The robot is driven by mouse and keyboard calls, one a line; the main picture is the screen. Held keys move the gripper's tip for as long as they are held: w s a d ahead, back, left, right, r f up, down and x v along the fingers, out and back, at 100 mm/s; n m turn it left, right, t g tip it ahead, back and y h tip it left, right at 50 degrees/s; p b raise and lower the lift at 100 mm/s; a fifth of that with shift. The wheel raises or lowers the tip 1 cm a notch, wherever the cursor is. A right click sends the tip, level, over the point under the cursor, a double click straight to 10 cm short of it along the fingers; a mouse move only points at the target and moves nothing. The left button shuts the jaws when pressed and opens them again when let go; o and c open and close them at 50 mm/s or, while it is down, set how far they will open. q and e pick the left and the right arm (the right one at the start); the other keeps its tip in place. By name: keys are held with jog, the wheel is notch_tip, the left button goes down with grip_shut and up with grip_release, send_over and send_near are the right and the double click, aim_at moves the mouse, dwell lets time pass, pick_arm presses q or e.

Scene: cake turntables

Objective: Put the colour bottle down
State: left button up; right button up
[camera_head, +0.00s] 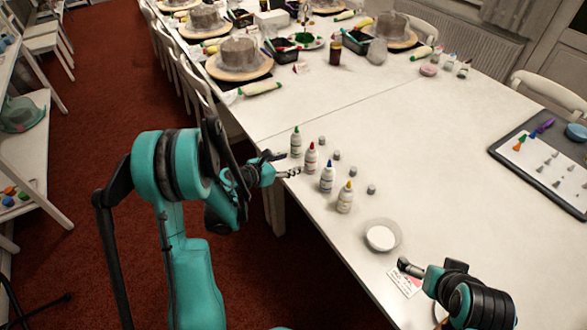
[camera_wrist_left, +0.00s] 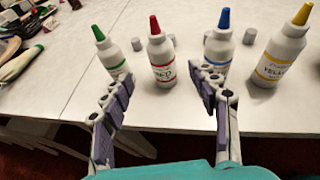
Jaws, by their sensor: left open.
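Green-capped (camera_head: 296,142), red-capped (camera_head: 311,158), blue-capped (camera_head: 328,177) and yellow-capped (camera_head: 345,197) white colour bottles stand upright in a row near the table's left edge. My left gripper (camera_head: 286,164) is open and empty, just left of the red bottle. In the left wrist view its fingers (camera_wrist_left: 166,84) are spread apart, with the red bottle (camera_wrist_left: 162,62) ahead in line with the gap and the blue bottle (camera_wrist_left: 220,45) by the right fingertip. My right gripper (camera_head: 410,268) is at the lower right; its finger opening is not clear.
Several small grey caps (camera_head: 337,155) lie right of the bottles. A white bowl (camera_head: 382,236) and a card (camera_head: 405,280) are nearer. A dark tray (camera_head: 515,150) is at the right. Cake turntables (camera_head: 238,66) stand farther back. The middle of the table is clear.

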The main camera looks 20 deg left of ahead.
pick_arm(q)
notch_tip(320, 180, up, 16)
jog(key=w+n+t+y, duration=0.2)
jog(key=n+t, duration=0.3)
jog(key=n, duration=0.3)
jog(key=s+a+r+n+y, duration=0.25)
jog(key=r+n+y, duration=0.2)
jog(key=n, duration=0.35)
jog(key=s+a+r+n+y, duration=0.1)
jog(key=s+r+n+y, duration=0.2)
jog(key=r+n, duration=0.35)
jog(key=s+d+f+n+g+h, duration=0.1)
jog(key=s+d+f+n+g, duration=0.4)
jog(key=s+f+n, duration=0.3)
jog(key=s+d+f+n+g+h, duration=0.2)
jog(key=s+d+f+n+g, duration=0.3)
jog(key=s+f+n, duration=0.4)
jog(key=s+d+n, duration=0.1)
jog(key=s, duration=0.6)
jog(key=shift+d+f, duration=0.15)
jog(key=shift+f, duration=0.15)
jog(key=shift+o, duration=0.5)
jog(key=shift+n+h, duration=0.25)
